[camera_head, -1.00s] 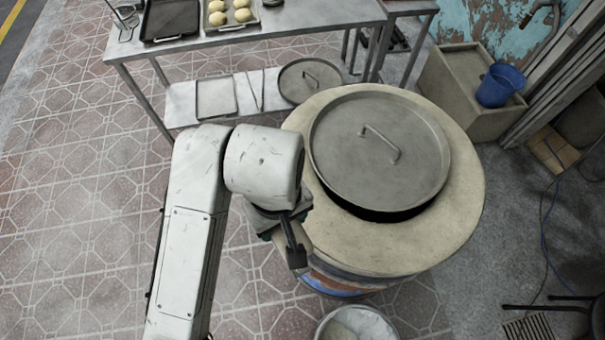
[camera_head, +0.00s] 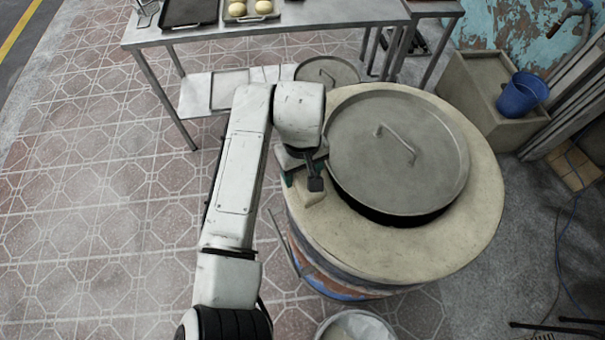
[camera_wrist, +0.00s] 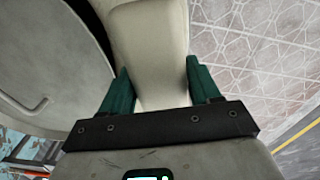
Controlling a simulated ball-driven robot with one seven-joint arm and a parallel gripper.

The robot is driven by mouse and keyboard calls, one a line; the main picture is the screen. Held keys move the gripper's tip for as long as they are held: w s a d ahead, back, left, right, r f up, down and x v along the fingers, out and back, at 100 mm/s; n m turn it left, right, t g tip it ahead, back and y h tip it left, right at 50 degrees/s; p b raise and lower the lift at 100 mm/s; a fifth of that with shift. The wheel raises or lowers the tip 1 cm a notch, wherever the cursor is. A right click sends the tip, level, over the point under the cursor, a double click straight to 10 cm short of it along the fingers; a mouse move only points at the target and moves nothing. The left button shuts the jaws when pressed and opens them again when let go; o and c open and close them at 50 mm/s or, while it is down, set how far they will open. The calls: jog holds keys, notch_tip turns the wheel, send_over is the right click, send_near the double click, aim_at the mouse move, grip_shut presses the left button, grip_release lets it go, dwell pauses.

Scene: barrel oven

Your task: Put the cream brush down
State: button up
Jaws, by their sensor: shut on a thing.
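My gripper (camera_head: 301,177) is over the left edge of the barrel oven's pale top, left of the round metal lid. The cream brush (camera_wrist: 150,50) is between its green fingers in the wrist view, and the fingers are shut on it. A small cream part of the brush (camera_head: 312,195) shows below the gripper in the head view. The rest is hidden by my gripper. I cannot tell whether the brush touches the oven top.
The grey lid (camera_head: 400,155) covers most of the oven top (camera_head: 470,225). A metal table (camera_head: 290,22) with trays and buns stands behind. A bucket (camera_head: 355,328) is at the front. A blue pail (camera_head: 521,95) is at right. Tiled floor is clear at left.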

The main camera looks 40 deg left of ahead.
aim_at(302, 177)
jog(key=shift+w+a+f, duration=0.2)
jog(key=shift+w+f, duration=0.05)
jog(key=shift+f, duration=1.7)
jog(key=shift+f, duration=0.15)
jog(key=o, duration=1.1)
